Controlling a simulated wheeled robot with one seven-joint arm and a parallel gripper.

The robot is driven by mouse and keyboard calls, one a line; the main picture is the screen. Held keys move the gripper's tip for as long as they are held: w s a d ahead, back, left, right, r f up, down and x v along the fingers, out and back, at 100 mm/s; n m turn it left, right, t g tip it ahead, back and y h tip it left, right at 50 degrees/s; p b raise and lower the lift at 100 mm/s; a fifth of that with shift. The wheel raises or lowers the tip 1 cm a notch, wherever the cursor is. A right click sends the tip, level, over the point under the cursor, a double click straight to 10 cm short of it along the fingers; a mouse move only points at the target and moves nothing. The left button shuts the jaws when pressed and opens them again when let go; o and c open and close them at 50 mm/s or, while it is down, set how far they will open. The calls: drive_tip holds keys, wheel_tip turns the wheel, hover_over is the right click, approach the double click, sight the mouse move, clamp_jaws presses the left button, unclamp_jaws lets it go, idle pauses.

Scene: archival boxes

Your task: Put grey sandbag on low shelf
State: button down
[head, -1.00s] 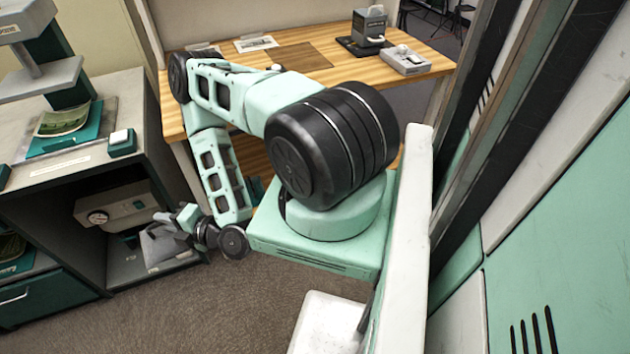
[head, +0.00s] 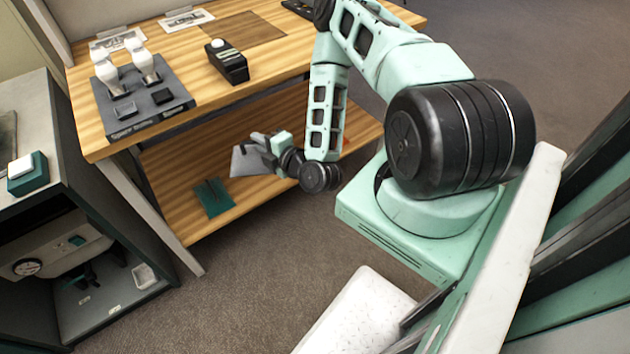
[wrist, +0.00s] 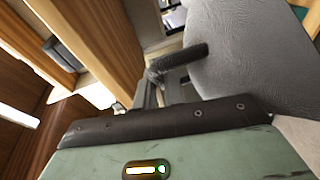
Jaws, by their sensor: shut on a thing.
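The grey sandbag (head: 249,161) is held by my gripper (head: 262,144) in the head view, in front of and seemingly just above the low shelf (head: 180,165). In the wrist view the sandbag (wrist: 250,50) fills the upper right, and my gripper's dark fingers (wrist: 172,70) are closed on its edge. The low shelf is the wooden board under the wooden table. Whether the bag touches the shelf cannot be told.
A dark green flat item (head: 213,196) lies on the low shelf. A grey cabinet (head: 95,215) stands at left.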

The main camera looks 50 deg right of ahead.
drive_tip(key=w+d+f+m+h+b, duration=0.2)
drive_tip(key=w+d+f+b, duration=0.1)
drive_tip(key=d+f+b, duration=1.3)
drive_tip(key=w+d+f+m+h+b, duration=0.1)
drive_tip(key=w+d+f+b, duration=0.2)
drive_tip(key=d+f+b, duration=1.35)
drive_tip(key=shift+a+f+b, duration=0.25)
drive_tip(key=shift+a+b, duration=0.75)
drive_tip(key=shift+b, duration=0.9)
drive_tip(key=shift+a+f+b, duration=0.2)
drive_tip(key=shift+a+b, duration=0.85)
drive_tip(key=shift+b, duration=0.85)
drive_tip(key=shift+a+f+b, duration=0.25)
drive_tip(key=shift+a+b, duration=0.75)
drive_tip(key=shift+b, duration=0.9)
drive_tip(key=shift+f, duration=0.1)
drive_tip(key=c, duration=1.5)
unclamp_jaws()
drive_tip(key=shift+f, duration=0.1)
